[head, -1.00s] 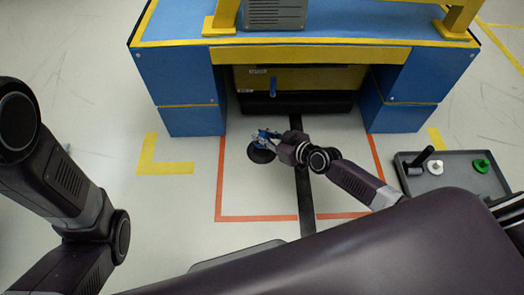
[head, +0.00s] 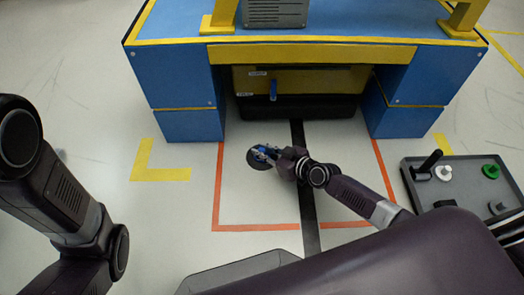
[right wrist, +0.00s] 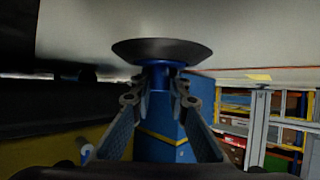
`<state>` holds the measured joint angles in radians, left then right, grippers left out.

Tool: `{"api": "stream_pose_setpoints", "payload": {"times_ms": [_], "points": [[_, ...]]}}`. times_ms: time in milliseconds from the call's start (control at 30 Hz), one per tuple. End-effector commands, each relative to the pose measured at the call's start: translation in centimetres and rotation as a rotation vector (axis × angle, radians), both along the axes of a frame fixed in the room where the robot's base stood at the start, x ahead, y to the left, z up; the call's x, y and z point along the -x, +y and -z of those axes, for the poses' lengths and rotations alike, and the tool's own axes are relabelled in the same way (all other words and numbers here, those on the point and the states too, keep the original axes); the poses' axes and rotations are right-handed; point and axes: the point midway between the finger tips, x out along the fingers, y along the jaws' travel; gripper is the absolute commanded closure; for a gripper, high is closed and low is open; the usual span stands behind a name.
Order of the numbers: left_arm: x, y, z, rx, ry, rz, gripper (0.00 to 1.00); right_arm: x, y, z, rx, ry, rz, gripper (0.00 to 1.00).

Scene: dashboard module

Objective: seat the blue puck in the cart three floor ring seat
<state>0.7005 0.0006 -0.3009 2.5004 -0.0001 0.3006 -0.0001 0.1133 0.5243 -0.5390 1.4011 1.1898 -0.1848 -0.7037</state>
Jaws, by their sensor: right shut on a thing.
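The floor ring seat is a dark round disc (head: 257,165) on the pale floor, inside the red outline before the bench. My right gripper (head: 265,153) is at the disc and shut on the blue puck (head: 259,151). In the right wrist view the floor is at the top. There the blue puck (right wrist: 157,75) is between the fingers (right wrist: 158,92) and meets the dark disc (right wrist: 160,48); I cannot tell whether it is fully seated. My left arm shows at the left of the head view, its gripper out of frame.
A blue bench (head: 172,80) with yellow edges stands ahead. A yellow and black cart (head: 320,82) with a blue handle is under it. A grey tray (head: 465,180) with white and green pieces lies at the right. Floor around the disc is clear.

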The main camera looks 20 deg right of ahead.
Motion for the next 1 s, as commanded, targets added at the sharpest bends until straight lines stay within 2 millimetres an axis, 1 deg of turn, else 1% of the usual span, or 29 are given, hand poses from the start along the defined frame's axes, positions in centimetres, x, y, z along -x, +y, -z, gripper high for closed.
{"api": "stream_pose_setpoints", "payload": {"times_ms": [33, 67, 200, 233, 467, 600, 667, 767, 1000], "points": [[0.0, 0.0, 0.4, 0.0, 0.0, 0.0, 0.78, 0.0, 0.0, 0.3, 0.001, 0.0, 0.0, 1.0], [0.0, 0.0, 0.3, 0.0, 0.0, 0.0, 0.78, 0.0, 0.0, 0.3, 0.001, 0.0, 0.0, 0.84], [0.0, 0.0, 0.2, 0.0, 0.001, 0.0, 0.78, 0.0, 0.0, 0.2, 0.0, 0.001, 0.0, 0.69], [0.0, 0.0, 0.2, 0.0, 0.001, 0.0, 0.78, 0.0, 0.0, 0.2, 0.0, 0.001, 0.0, 0.68], [0.0, 0.0, 0.2, 0.0, 0.001, 0.0, 0.78, 0.0, 0.0, 0.2, 0.001, 0.002, -0.001, 0.68], [0.0, 0.0, -0.5, 0.0, 0.001, 0.0, 0.78, 0.1, 0.0, -0.4, 0.001, 0.002, -0.001, 0.68], [0.0, 0.0, -0.8, 0.0, 0.001, -0.001, 0.78, 0.8, -0.5, -0.7, 0.004, 0.002, 0.0, 0.68], [-0.1, 0.0, -1.8, 0.0, 0.001, -0.001, 0.78, 2.4, -1.4, -1.6, 0.004, 0.005, -0.002, 0.68], [0.0, 0.0, -3.6, 0.0, 0.001, -0.001, 0.78, 6.6, -3.7, -3.9, 0.005, 0.004, -0.002, 0.68]]}}
